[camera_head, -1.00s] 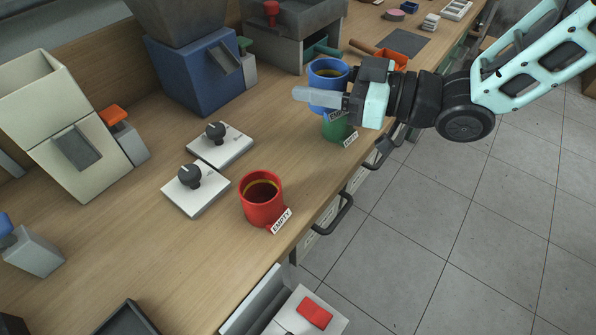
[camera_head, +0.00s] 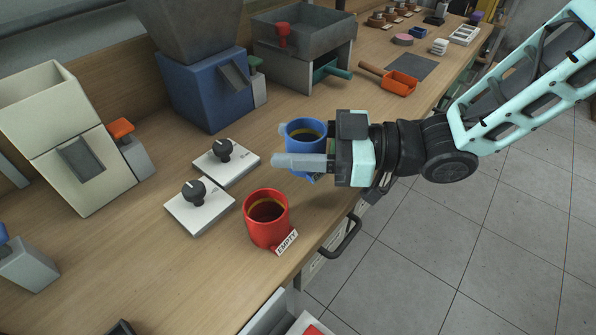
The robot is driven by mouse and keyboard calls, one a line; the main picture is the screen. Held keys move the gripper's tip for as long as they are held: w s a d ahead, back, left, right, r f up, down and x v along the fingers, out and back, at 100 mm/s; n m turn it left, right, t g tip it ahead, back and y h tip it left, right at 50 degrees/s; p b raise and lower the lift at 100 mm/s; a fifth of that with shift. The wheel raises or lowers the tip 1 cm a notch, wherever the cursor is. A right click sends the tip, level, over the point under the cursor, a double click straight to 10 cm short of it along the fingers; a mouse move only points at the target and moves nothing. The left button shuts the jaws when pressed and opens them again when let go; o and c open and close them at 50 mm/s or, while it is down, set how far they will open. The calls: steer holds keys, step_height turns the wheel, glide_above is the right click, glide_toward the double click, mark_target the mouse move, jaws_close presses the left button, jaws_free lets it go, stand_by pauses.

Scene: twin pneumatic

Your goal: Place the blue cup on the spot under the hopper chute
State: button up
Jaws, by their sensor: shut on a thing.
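The blue cup (camera_head: 306,129) is held upright in my gripper (camera_head: 281,145), which is shut on it from the right, one light finger across its near side. Dark contents show inside the cup. It appears to be above the table, though the exact height is unclear. The blue hopper (camera_head: 190,100) stands at the back with a grey chute (camera_head: 235,76) on its front. A cream hopper (camera_head: 55,115) at the left also has a grey chute (camera_head: 82,158).
A red cup (camera_head: 266,219) with an EMPTY tag stands near the front edge. Two white knob plates (camera_head: 240,165) (camera_head: 185,217) lie left of the blue cup. An orange scoop (camera_head: 398,83) lies farther back. Bare table lies between the blue hopper and the blue cup.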

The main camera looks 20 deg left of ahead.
mark_target(296, 187)
steer(key=shift+f, duration=2.55)
steer(key=shift+f, duration=0.1)
steer(key=shift+f, duration=0.15)
steer(key=o, duration=1)
